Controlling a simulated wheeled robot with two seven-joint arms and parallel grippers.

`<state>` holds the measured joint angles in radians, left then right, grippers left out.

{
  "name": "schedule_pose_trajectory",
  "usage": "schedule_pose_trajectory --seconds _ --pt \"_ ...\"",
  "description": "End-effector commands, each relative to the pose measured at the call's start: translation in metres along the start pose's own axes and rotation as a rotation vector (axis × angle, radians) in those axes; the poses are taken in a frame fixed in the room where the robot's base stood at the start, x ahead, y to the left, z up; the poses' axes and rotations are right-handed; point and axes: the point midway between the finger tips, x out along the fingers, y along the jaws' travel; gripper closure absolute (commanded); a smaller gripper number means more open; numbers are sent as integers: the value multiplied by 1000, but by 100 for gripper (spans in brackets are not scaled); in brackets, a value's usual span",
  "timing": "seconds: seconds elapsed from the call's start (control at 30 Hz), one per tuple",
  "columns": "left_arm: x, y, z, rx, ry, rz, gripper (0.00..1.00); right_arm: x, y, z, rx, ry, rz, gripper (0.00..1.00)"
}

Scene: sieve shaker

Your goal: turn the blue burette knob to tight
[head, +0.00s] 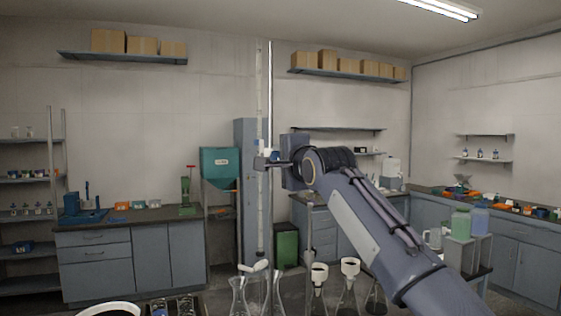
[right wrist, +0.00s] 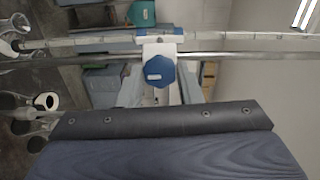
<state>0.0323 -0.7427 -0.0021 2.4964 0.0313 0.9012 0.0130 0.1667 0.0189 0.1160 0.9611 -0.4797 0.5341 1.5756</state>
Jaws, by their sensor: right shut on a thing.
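The blue knob (right wrist: 160,73) is faceted and bears a small white mark. It sits on a white clamp block (right wrist: 158,49) at the burette stand's metal rod (right wrist: 80,59). The burette (head: 259,90) stands tall and upright in the middle of the head view, beside the rod (head: 270,90). My right gripper (head: 270,162) reaches in from the right and is shut on the blue knob. The jaws hide part of the knob in the head view. My left gripper is in neither view.
Glass flasks (head: 238,295) and funnels (head: 350,268) stand close in front, below my right arm. A teal hopper (head: 220,165) stands behind to the left. A grey rack with green and blue bottles (head: 460,222) is at the right.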

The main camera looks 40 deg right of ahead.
Motion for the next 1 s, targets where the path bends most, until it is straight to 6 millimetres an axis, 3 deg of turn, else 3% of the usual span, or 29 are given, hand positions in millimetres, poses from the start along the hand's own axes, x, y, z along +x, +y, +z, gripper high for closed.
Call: schedule_pose_trajectory --seconds 0.7,0.73,0.87,1.0 --pt "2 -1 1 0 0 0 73 0 0 0 71 1 1 91" --pt "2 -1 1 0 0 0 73 0 0 0 71 1 1 64" --pt "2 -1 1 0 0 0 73 0 0 0 70 1 0 48" --pt "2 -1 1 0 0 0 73 0 0 0 69 0 0 48"
